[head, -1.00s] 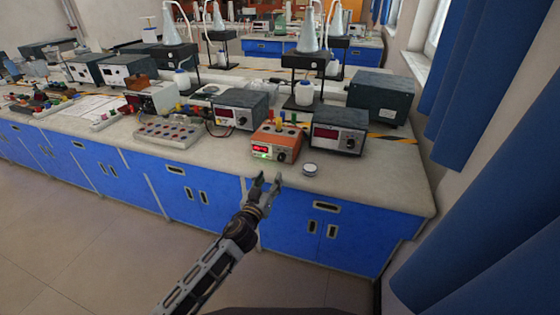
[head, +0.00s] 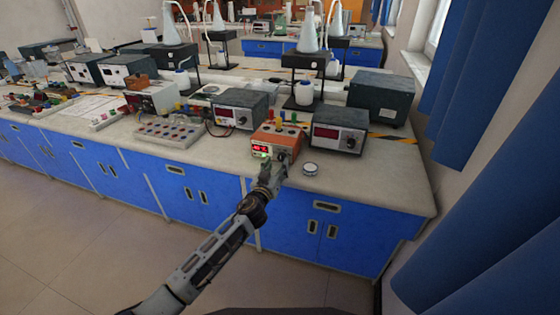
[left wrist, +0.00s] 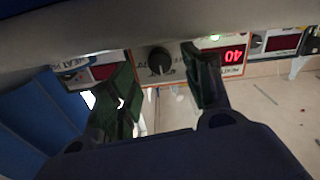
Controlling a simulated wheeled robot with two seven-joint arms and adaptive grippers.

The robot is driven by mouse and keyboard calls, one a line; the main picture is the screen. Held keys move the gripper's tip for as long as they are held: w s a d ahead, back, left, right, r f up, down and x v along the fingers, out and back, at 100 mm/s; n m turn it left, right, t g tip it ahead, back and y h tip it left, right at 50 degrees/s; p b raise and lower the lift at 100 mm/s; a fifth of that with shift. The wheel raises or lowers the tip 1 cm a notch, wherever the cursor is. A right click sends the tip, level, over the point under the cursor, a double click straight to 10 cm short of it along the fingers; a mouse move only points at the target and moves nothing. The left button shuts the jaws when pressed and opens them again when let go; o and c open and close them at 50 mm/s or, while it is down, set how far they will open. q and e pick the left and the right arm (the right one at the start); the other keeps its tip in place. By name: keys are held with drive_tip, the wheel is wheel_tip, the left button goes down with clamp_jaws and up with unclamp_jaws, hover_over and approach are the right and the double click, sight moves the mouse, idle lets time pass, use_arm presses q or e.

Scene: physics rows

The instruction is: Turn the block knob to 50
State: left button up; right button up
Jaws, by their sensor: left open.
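The orange block device (head: 283,140) sits near the front edge of the bench, with a lit red display (head: 260,149) and a dark knob on its front. In the left wrist view the knob (left wrist: 159,60) is black and round, with a pale pointer mark. The red display (left wrist: 233,55) beside it there appears to read 40. My left gripper (head: 272,169) is at the device's front, and partly hides the knob in the head view. Its fingers (left wrist: 158,66) are open, one on either side of the knob; contact cannot be told. My right gripper is out of view.
A dark meter box (head: 338,131) stands right of the device, and another (head: 237,108) behind left. A small round white-topped thing (head: 310,168) lies on the bench to the right. A socket board (head: 170,132) lies to the left.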

sight(280, 159)
use_arm(q)
drive_tip(key=shift+w+d, duration=0.25)
drive_tip(key=shift+w, duration=0.45)
drive_tip(key=shift+w+d, duration=0.1)
drive_tip(key=shift+w, duration=0.25)
drive_tip(key=shift+x, duration=1.05)
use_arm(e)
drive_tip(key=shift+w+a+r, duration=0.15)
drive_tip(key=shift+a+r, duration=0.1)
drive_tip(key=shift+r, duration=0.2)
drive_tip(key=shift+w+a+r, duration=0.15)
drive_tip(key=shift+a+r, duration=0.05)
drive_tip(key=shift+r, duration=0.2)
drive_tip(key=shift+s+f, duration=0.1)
use_arm(q)
drive_tip(key=c, duration=1)
drive_tip(key=shift+c, duration=0.2)
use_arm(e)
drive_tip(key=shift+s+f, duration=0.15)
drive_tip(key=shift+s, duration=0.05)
